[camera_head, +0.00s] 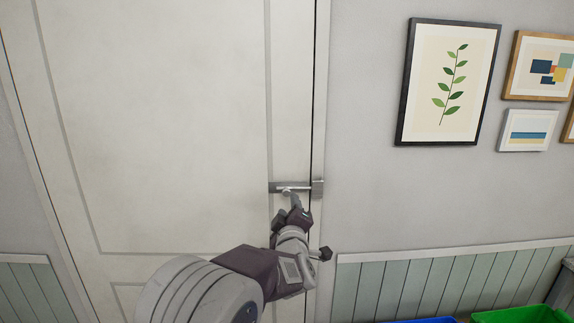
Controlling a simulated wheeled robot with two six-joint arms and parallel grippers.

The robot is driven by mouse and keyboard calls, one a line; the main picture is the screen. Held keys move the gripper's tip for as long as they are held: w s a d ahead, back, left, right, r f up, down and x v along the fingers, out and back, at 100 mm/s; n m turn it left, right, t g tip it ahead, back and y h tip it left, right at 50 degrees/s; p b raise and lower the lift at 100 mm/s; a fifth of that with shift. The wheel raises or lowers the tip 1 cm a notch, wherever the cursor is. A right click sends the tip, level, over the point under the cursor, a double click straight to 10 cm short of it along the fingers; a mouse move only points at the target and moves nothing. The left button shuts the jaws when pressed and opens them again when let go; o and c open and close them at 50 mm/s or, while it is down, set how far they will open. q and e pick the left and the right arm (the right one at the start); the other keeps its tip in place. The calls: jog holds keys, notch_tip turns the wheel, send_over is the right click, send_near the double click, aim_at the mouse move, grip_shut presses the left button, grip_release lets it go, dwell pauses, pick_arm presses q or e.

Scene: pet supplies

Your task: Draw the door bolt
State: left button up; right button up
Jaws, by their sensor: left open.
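The door bolt (280,187) is a grey metal bar lying level on the right edge of the white door (165,110). Its right end meets a metal keeper (318,188) on the door frame, across the dark door gap. My left gripper (291,208) comes up from below and is open, its fingers just under the bolt near its knob. I cannot tell whether a finger touches the knob. The gripper hides part of the area under the bolt. My right gripper is not in view.
Framed pictures, among them a leaf print (447,83), hang on the grey wall to the right. Green panelling (440,285) runs below. A blue bin (430,320) and a green bin (520,314) stand at the bottom right.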

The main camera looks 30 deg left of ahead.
aim_at(287, 195)
pick_arm(q)
jog(key=shift+a+r, duration=0.15)
jog(key=shift+r, duration=0.05)
jog(key=p+x, duration=0.2)
jog(key=x, duration=0.7)
jog(key=shift+p, duration=0.4)
